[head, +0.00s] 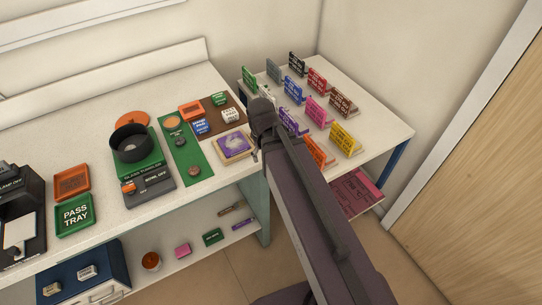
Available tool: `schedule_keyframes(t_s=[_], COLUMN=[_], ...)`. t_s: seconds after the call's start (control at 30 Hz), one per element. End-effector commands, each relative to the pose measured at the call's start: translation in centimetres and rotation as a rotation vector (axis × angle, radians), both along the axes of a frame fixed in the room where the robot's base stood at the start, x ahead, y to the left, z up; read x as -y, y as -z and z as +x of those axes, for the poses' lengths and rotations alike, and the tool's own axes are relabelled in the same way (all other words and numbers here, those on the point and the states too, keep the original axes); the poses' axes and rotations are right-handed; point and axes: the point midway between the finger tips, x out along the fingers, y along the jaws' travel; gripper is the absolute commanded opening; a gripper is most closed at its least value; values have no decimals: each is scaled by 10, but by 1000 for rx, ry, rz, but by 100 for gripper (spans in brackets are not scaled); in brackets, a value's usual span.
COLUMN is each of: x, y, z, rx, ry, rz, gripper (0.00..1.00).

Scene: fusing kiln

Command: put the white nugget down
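I cannot make out the white nugget for certain. A pale patch (236,142) shows on the purple pad of a small wood-rimmed tray (224,158) at the worktop's right end. A white block with dark lettering (230,116) stands just behind that tray on a brown board. My dark arm reaches up from the bottom right, and its rounded end is just right of the tray.
A side table (386,122) at the right carries several coloured sign cards. On the worktop are a green strip (186,150), a black ring on a green base (131,143), a grey scale (148,187), and a green pass tray (75,215). A shelf below holds small blocks.

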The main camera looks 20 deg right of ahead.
Motion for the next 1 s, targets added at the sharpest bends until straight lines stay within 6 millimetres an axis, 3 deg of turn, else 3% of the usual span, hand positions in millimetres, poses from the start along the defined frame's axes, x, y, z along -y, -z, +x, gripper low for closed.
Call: schedule_keyframes(t_s=[0.27, 1.0], x=[14, 14], y=[0, 0], z=[-13, -12], rx=[-6, -6], ry=[141, 140], rz=[63, 63], gripper=[85, 85])
